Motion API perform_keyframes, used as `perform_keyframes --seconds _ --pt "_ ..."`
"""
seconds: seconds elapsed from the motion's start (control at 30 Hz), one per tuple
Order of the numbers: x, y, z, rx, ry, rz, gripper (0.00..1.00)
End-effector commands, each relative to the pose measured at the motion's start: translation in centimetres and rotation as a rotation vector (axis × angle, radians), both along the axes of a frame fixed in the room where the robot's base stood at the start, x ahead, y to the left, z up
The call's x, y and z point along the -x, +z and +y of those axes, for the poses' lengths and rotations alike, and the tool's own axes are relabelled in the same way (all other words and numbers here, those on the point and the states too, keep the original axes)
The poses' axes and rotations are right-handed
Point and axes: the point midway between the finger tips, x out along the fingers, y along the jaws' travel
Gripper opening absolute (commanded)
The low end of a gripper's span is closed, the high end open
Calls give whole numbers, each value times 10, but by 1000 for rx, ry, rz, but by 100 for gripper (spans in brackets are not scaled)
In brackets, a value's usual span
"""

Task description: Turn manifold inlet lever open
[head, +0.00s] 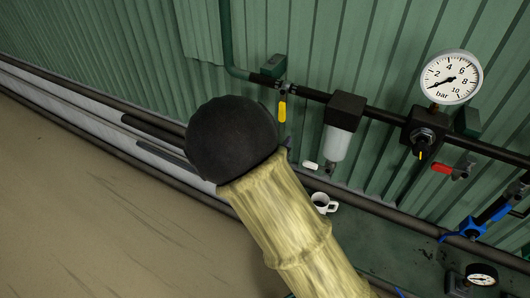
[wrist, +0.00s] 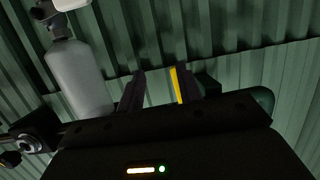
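The yellow-handled lever (head: 282,110) hangs down from the left end of the manifold pipe (head: 309,93), across the pipe's line. A yellow strip (wrist: 179,85), which looks like this lever seen nearly edge-on, shows in the wrist view close beside the right finger. My gripper (wrist: 160,85) has its fingers apart, with the strip between them. I cannot tell whether the right finger touches it. In the head view my gripper is hidden behind my arm's dark rounded end, just left of the lever.
The filter bowl (head: 337,143) is right of the lever and also shows in the wrist view (wrist: 79,77). Farther right are a pressure gauge (head: 451,77), a red lever (head: 441,168) and a blue fitting (head: 470,228). A white mug (head: 320,202) stands below. The green corrugated wall (head: 390,40) is close behind.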

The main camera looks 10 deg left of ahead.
Motion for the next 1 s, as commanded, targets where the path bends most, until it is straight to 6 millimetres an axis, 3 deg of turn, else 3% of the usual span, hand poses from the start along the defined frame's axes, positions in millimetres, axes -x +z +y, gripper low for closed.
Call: perform_keyframes --seconds 0.03,0.1,0.27,0.67,1.0 --pt "4 -9 14 32 -7 -62 35" --pt "10 -7 24 64 -30 -141 35" --pt "19 0 36 103 -60 -236 35" --pt "19 2 36 103 -63 -242 35" --pt "4 2 30 103 -63 -242 35"
